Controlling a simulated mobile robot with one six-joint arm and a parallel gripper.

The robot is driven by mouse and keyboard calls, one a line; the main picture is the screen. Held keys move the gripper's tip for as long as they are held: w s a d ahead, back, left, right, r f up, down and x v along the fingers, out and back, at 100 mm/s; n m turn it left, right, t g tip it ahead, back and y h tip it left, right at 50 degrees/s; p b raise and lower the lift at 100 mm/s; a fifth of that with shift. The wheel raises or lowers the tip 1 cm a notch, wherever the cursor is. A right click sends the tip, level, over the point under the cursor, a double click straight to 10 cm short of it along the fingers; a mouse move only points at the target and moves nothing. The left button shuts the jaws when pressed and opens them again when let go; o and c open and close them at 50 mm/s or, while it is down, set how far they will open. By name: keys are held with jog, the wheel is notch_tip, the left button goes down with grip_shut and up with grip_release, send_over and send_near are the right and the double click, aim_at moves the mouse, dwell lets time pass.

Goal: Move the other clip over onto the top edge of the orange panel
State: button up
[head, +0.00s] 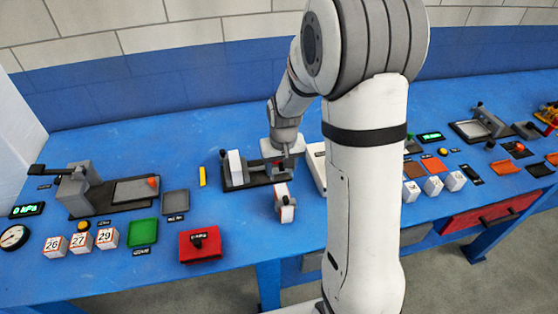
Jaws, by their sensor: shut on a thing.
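My gripper (277,163) is small in the head view, low over the dark fixture near the middle of the blue table. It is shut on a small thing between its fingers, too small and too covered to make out. A red patch shows by the fingertips; I cannot tell what it belongs to. Flat orange panels lie at the right: one (433,165) close to the numbered blocks and one (481,167) farther right. I cannot tell which is the task's panel. No clip can be made out clearly.
The dark fixture (233,184) carries an upright white block (235,164). A white and orange block (287,211) stands in front. A red box (200,246), green tray (143,232) and numbered cubes (80,241) are at left. My arm hides part of the table.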

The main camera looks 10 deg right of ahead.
jog(key=b, duration=0.3)
send_over(281, 188)
jog(key=shift+f, duration=2.35)
jog(key=shift+s, duration=0.1)
jog(key=shift+f, duration=0.15)
jog(key=shift+f+b, duration=0.55)
jog(key=shift+b, duration=0.05)
jog(key=shift+f, duration=0.15)
jog(key=shift+f+b, duration=0.3)
jog(key=shift+b, duration=0.2)
jog(key=shift+f+b, duration=0.4)
jog(key=shift+b, duration=0.05)
